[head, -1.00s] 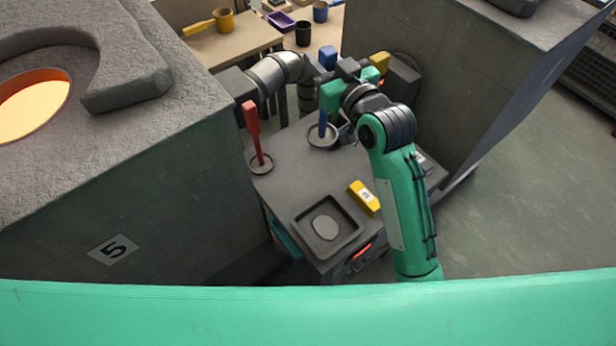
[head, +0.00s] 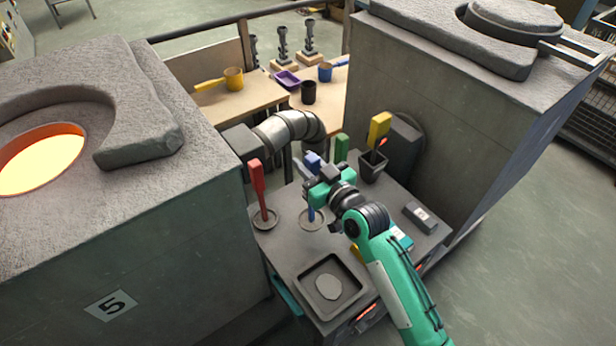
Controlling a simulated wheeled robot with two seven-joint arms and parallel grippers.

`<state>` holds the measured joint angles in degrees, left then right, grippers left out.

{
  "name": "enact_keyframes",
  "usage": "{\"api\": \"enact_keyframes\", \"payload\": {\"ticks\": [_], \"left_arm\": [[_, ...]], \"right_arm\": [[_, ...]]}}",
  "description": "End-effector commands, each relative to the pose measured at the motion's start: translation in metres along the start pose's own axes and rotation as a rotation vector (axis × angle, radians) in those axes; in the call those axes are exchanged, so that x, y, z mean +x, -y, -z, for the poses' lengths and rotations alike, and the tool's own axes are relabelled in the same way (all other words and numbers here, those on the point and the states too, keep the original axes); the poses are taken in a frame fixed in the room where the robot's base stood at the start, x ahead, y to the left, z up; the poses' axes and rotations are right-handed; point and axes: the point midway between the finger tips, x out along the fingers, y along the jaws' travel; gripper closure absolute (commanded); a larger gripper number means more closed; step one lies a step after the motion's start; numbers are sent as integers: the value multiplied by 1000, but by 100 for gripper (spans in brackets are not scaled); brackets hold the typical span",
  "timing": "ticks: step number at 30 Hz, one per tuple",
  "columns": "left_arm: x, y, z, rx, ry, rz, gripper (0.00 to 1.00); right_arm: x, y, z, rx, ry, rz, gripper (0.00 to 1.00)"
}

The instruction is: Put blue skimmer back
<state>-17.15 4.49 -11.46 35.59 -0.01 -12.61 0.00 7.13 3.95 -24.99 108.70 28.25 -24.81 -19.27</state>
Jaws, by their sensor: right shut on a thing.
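The blue skimmer (head: 312,162) stands roughly upright, with its handle top above my right gripper (head: 317,186) and its lower stem showing below. My right gripper is shut on its handle. The stem's lower end is at the round grey dish (head: 302,222) on the dark cart top; whether it rests on the dish's bottom I cannot tell, as the gripper and wrist hide part of it. My left gripper is not in view.
A red skimmer (head: 257,178) stands in a similar dish to the left. A green handle (head: 341,148) and a yellow-handled tool (head: 379,130) are behind my gripper. A square tray (head: 300,284) lies in front. Furnace blocks flank the cart (head: 283,252).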

Motion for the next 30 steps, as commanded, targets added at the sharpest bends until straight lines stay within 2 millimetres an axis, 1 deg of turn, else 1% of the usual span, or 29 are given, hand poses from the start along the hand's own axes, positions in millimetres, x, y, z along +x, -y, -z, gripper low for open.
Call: {"api": "enact_keyframes", "payload": {"ticks": [5, 9, 12, 24, 25, 28, 30], "left_arm": [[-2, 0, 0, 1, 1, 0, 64], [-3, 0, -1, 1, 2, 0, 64], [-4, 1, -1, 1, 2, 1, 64], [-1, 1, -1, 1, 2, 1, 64], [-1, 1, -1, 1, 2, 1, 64], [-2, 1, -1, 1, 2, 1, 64], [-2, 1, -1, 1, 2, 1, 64]], "right_arm": [[0, 0, -14, -1, -1, 0, 97], [0, 0, -37, -1, 1, 1, 97], [0, 0, -48, -1, 0, 0, 97], [0, 0, -54, -1, -3, 0, 97], [0, 0, -55, -1, -1, 0, 73], [0, 0, -54, 0, -1, 0, 53], [0, 0, -54, 0, -1, 0, 53]]}}
